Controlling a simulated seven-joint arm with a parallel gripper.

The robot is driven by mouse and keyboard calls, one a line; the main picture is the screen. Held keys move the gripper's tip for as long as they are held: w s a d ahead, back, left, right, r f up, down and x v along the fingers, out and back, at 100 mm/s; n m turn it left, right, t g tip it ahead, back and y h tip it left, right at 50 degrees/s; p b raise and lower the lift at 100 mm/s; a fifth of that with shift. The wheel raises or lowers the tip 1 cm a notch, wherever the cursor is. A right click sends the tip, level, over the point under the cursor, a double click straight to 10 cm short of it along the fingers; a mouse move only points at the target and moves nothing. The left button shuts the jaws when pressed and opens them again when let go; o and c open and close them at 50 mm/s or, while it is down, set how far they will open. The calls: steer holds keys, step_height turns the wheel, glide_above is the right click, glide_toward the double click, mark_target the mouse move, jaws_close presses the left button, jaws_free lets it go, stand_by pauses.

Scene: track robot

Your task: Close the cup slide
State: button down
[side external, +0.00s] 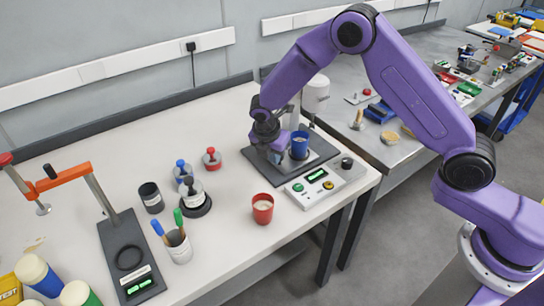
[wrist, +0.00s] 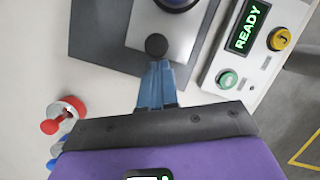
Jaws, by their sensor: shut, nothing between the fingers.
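The cup slide (wrist: 195,45) is a light grey plate on a dark base (wrist: 92,40), with a round black knob (wrist: 156,45) at its near edge. A blue cup (side external: 300,146) stands upright on the slide in the side view; only its edge (wrist: 178,4) shows at the top of the wrist view. My gripper (wrist: 158,66) is shut and empty, its blue fingertips right beside the knob. I cannot tell whether they touch it. In the side view my wrist hides part of the slide and the knob.
A control box (side external: 315,184) with a green READY display, a green button and a yellow knob stands beside the base. A red cup (side external: 263,209) stands in front. Red-knobbed (side external: 211,158) and blue-knobbed (side external: 183,172) weights stand left. The table between is clear.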

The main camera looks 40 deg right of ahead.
steer(key=shift+d, duration=1.3)
